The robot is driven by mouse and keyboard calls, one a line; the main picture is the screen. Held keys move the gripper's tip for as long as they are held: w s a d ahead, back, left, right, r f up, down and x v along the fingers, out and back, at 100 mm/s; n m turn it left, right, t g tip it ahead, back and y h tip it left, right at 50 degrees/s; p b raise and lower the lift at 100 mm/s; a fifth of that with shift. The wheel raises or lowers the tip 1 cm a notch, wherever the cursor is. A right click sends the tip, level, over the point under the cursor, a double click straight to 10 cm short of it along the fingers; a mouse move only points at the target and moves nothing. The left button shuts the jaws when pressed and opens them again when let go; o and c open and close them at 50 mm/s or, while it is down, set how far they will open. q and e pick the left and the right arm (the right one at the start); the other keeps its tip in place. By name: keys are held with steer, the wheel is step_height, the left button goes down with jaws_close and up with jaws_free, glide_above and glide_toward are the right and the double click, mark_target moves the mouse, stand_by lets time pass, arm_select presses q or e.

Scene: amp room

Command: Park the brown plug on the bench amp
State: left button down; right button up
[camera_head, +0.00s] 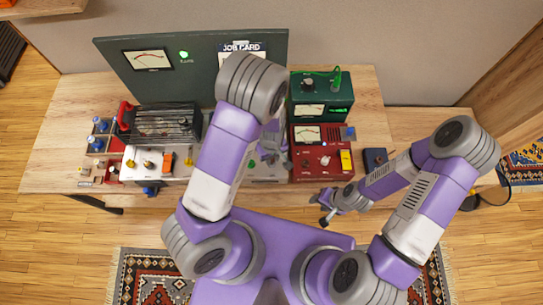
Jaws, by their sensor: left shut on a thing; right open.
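My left gripper (272,151) points down over the right part of a long white panel (210,165) with knobs and sockets on the bench. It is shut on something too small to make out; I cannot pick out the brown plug. The panel lies in front of a black caged unit (166,122), and my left arm hides its middle. I cannot tell for sure which unit is the bench amp. My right gripper (325,206) is open and empty, in front of the bench's front edge, below a red metered box (318,163).
A green metered box (322,98) with a green cable stands behind the red box. A dark backboard (205,60) with a meter and a job card rises behind. A compartment tray (98,146) with blue parts is at left. A dark blue box (375,158) sits at right.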

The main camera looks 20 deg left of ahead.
arm_select(q)
steer(key=shift+f+b, duration=0.4)
steer(key=shift+f, duration=0.15)
steer(key=c, duration=0.9)
jaws_free()
step_height(320, 180, up, 8)
steer(key=shift+f+p, duration=0.2)
steer(key=shift+p, duration=0.6)
steer(key=shift+s, duration=0.1)
